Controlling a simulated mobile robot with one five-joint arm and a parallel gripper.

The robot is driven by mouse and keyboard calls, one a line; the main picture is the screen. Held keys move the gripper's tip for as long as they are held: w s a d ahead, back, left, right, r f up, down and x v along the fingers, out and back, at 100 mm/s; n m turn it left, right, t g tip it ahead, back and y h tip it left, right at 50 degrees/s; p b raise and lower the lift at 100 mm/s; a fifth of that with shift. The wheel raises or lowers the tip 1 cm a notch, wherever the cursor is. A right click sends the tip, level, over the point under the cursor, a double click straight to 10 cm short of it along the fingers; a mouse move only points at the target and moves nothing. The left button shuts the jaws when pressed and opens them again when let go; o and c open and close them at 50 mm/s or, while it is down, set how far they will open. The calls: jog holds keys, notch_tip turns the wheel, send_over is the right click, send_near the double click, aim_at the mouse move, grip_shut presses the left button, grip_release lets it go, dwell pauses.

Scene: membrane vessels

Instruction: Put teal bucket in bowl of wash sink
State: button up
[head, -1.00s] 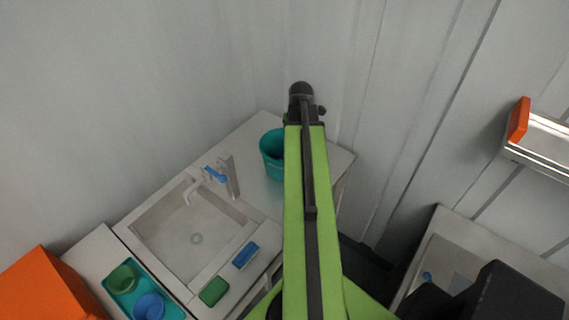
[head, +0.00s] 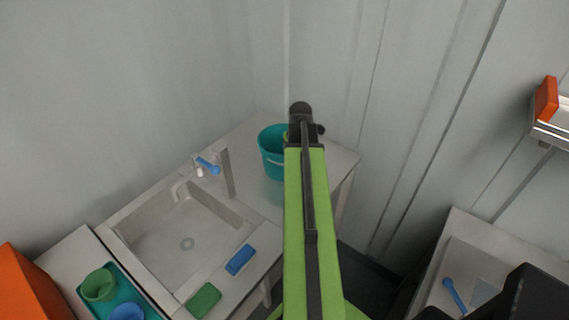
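The teal bucket (head: 271,152) stands upright on the counter to the right of the sink, partly hidden behind my arm. The wash sink bowl (head: 178,240) is empty, with a drain in its floor. A tap with a blue handle (head: 208,166) stands at its back edge. My green arm reaches up the middle of the view, its dark end beside the bucket's right side. My gripper's fingers are hidden behind the arm, so I cannot tell whether they touch the bucket.
A blue sponge (head: 240,259) and a green sponge (head: 203,300) lie on the sink's front ledge. A teal tray (head: 141,296) with a green cup (head: 99,285) and a blue cup is at lower left. A second counter (head: 463,229) is at right. Walls close in behind.

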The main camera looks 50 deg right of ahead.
grip_shut()
dwell(1.4)
